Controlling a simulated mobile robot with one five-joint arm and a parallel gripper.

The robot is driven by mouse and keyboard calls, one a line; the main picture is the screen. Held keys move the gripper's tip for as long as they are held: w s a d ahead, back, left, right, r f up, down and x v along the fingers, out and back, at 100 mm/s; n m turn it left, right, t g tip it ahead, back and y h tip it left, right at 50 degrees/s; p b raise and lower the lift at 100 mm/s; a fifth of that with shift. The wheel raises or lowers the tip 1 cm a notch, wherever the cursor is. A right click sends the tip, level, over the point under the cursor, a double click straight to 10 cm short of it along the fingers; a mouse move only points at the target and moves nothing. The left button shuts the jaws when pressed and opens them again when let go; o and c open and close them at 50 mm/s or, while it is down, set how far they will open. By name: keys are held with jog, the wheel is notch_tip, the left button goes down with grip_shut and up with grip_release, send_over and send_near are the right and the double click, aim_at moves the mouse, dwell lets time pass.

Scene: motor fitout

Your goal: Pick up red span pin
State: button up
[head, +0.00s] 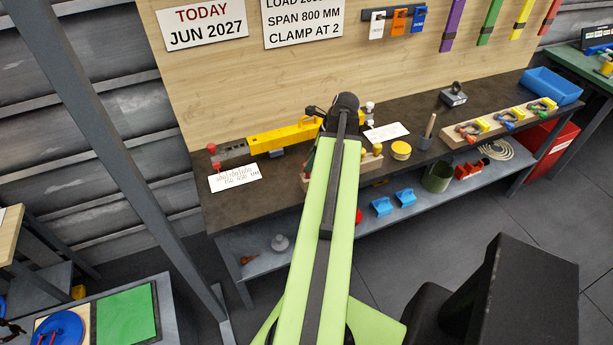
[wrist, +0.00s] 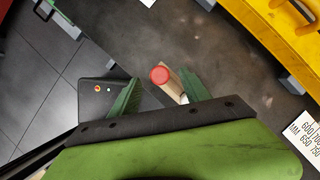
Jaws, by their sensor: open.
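The red span pin (wrist: 160,75) shows in the wrist view as a round red head seen from above. It stands at a pale wooden block (wrist: 173,87), most of which is hidden by my gripper. My gripper (wrist: 160,76) is open, with one green finger on each side of the red head. I cannot tell whether either finger touches it. In the head view my arm hides the pin and my fingertips.
A yellow beam (head: 283,137) lies along the back of the dark bench (head: 240,205); it also shows in the wrist view (wrist: 270,30). A printed card (head: 235,179) lies at the left. A yellow round tin (head: 401,150) stands right of the block. The bench's front strip is clear.

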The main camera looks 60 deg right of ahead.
aim_at(307, 175)
jog(key=b+x, duration=0.4)
jog(key=x, duration=0.1)
jog(key=shift+s+f+b, duration=0.15)
jog(key=shift+f+b, duration=0.05)
jog(key=shift+b, duration=0.1)
jog(key=shift+r, duration=0.2)
jog(key=shift+c, duration=0.4)
grip_shut()
